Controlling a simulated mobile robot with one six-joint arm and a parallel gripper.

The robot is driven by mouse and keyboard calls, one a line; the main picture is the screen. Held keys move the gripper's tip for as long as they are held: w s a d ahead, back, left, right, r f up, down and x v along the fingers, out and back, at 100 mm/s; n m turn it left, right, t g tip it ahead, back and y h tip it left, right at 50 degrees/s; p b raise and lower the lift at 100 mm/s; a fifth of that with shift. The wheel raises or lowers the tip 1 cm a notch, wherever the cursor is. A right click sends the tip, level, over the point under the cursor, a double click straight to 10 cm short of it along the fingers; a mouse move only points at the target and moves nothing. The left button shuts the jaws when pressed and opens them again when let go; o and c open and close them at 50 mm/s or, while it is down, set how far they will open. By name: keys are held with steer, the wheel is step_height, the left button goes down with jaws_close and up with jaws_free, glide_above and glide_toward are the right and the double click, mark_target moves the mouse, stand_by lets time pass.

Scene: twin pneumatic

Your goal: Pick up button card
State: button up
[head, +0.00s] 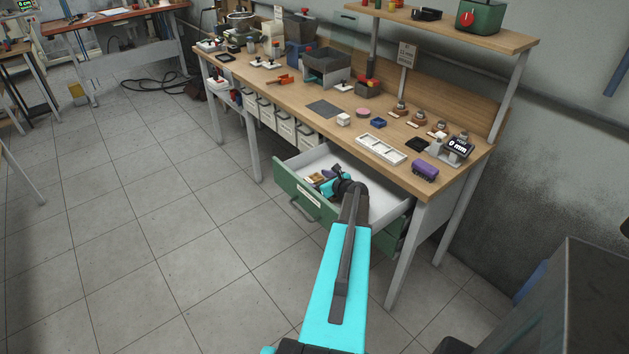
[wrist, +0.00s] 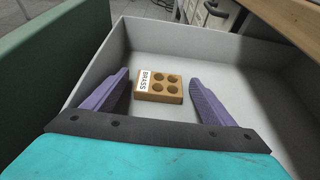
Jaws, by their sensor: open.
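The button card (wrist: 160,87) is a small tan piece with several round holes and a white label reading BRASS. It lies flat on the white floor of the open drawer (head: 376,207), and its tan shape (head: 316,177) also shows near the drawer front in the head view. My gripper (wrist: 160,78) is open and empty inside the drawer. In the wrist view its two purple fingers stand left and right of the card, with a gap on each side. In the head view my gripper (head: 335,183) partly hides the drawer's inside.
The drawer's green front (head: 305,196) stands close on the left in the wrist view, and its pale walls surround my gripper. The workbench top (head: 300,97) above holds a white tray (head: 381,149), a purple item (head: 425,171) and several small parts. The floor in front is clear.

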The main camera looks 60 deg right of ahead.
mark_target(316, 180)
steer(key=c, duration=1.1)
steer(key=shift+r+b, duration=0.8)
steer(key=shift+r, duration=4.25)
